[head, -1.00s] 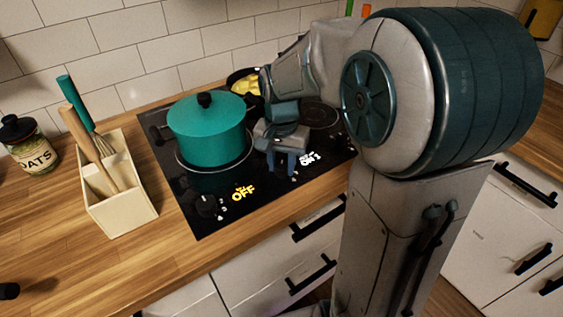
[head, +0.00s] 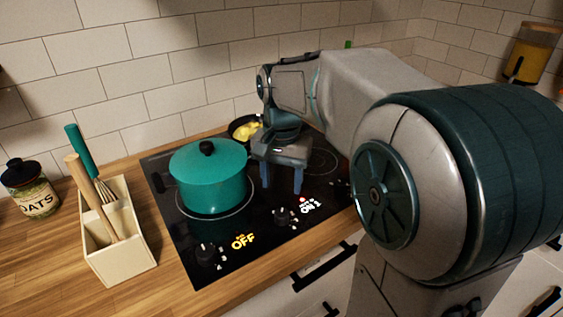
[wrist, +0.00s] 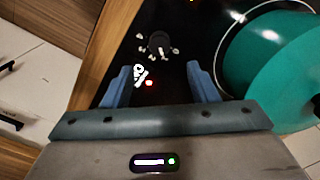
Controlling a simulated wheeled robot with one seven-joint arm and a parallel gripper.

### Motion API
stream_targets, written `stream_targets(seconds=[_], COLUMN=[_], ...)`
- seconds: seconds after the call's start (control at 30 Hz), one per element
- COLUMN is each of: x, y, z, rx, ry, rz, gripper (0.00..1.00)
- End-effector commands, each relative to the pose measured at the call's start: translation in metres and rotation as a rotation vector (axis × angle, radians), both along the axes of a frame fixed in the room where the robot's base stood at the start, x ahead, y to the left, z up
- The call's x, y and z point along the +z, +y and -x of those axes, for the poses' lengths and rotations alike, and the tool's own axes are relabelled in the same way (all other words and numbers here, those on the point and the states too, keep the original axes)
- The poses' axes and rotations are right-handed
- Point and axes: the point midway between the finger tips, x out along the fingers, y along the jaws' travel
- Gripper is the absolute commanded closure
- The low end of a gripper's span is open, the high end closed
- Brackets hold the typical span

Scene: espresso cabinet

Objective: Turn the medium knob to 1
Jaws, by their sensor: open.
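The medium knob (head: 283,216) is a small dark knob at the front of the black cooktop (head: 262,262). White lettering beside it reads ON 1, with a small red light above. My gripper (head: 281,182) is open and empty, its fingers pointing down above the cooktop, behind and apart from the knob in the head view. In the wrist view the knob (wrist: 160,43) shows whole, ahead of my two blue fingers (wrist: 158,75), with pale marks around it and the red light near the fingers. A left knob (head: 205,252) has a yellow OFF label.
A teal lidded pot (head: 208,180) stands on the cooktop left of my gripper. A pan with yellow food (head: 245,130) is behind. A utensil holder (head: 118,240) and an oats jar (head: 35,190) stand on the wooden counter at left.

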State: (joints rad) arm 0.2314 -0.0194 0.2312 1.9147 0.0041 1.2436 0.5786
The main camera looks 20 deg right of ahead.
Motion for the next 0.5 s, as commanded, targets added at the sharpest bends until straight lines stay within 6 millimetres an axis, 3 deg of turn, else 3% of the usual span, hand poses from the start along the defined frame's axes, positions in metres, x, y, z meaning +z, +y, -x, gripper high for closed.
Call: stream_targets(seconds=[0.2, 0.5], x=[0.034, 0.042], y=[0.0, 0.0], z=[0.0, 0.0], rx=[0.0, 0.0], ry=[-0.001, 0.001], rz=[-0.001, -0.001], gripper=[0.47, 0.47])
